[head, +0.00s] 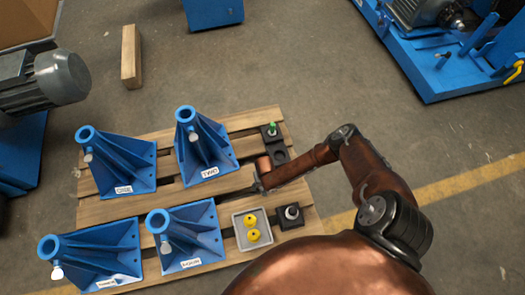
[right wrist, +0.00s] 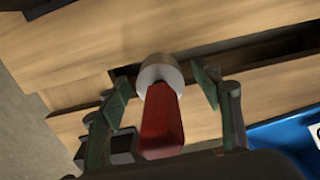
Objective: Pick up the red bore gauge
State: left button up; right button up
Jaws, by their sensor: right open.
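The red bore gauge (right wrist: 160,122) shows in the right wrist view, with a red tapered handle and a silver round end. My right gripper (right wrist: 162,94) is open, with one finger on each side of the gauge and gaps between them. I cannot tell whether the gauge stands or lies. In the head view my right gripper (head: 258,182) is low over the right part of the wooden pallet (head: 165,188). I cannot make out the gauge clearly there. My left gripper is not in view.
Several blue labelled stands (head: 122,165) fill the pallet's left and middle. A black block with a green-tipped piece (head: 271,130) stands near the far right corner.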

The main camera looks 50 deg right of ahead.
jog(key=shift+c, duration=0.6)
grip_shut()
jog(key=shift+w, duration=0.1)
dwell(0.3)
